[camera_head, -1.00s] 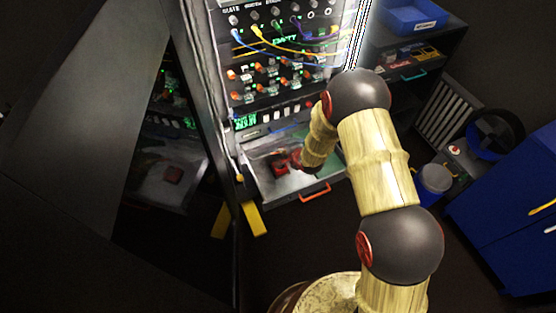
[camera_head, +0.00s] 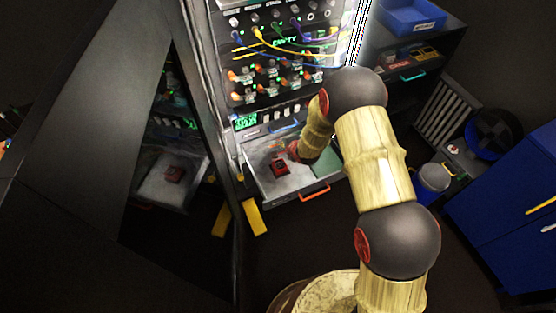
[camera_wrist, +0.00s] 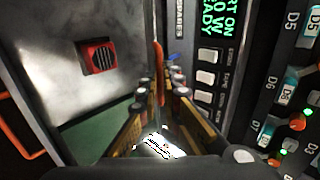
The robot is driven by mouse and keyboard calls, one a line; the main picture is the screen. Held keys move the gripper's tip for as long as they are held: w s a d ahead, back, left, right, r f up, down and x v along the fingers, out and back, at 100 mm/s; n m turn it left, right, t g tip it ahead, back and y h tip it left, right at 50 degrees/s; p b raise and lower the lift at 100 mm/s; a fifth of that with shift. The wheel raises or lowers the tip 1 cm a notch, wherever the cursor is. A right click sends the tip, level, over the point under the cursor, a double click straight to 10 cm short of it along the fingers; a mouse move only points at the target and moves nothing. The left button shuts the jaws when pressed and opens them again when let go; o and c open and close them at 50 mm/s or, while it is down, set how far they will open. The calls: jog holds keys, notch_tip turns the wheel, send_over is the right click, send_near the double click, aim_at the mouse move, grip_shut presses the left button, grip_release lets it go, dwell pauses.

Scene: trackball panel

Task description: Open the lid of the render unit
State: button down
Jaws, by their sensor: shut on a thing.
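In the wrist view my gripper (camera_wrist: 161,88) has its fingers on either side of a thin orange-red strip (camera_wrist: 158,62), which stands upright at the edge of a grey metal surface. The fingers are shut on this strip. In the head view my gripper (camera_head: 291,151) is small and partly hidden by my arm, just above the pulled-out drawer (camera_head: 265,193) at the foot of the lit rack (camera_head: 270,60). I cannot read a label that names the render unit, and I cannot make out its lid for certain.
A red block with a dark grille (camera_head: 279,168) lies in the drawer, also seen in the wrist view (camera_wrist: 98,57). The drawer has an orange front handle (camera_head: 314,191). Cables hang across the rack. A dark glossy door (camera_head: 160,200) stands open at left.

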jog(key=shift+w+r, duration=0.1)
jog(key=shift+w+a+r+p, duration=0.3)
jog(key=shift+w+r+p, duration=0.1)
jog(key=shift+w, duration=0.2)
jog(key=shift+w+a+r+p, duration=0.3)
jog(key=shift+w+r, duration=0.1)
jog(key=shift+w, duration=0.2)
jog(key=shift+w+a+r+p, duration=0.3)
jog(key=shift+w, duration=0.35)
jog(key=shift+w+a+r+p, duration=0.3)
jog(key=shift+w, duration=0.35)
jog(key=w, duration=0.1)
jog(key=w+a+p, duration=0.1)
jog(key=shift+w+a+r, duration=0.15)
jog(key=shift+w+r, duration=0.25)
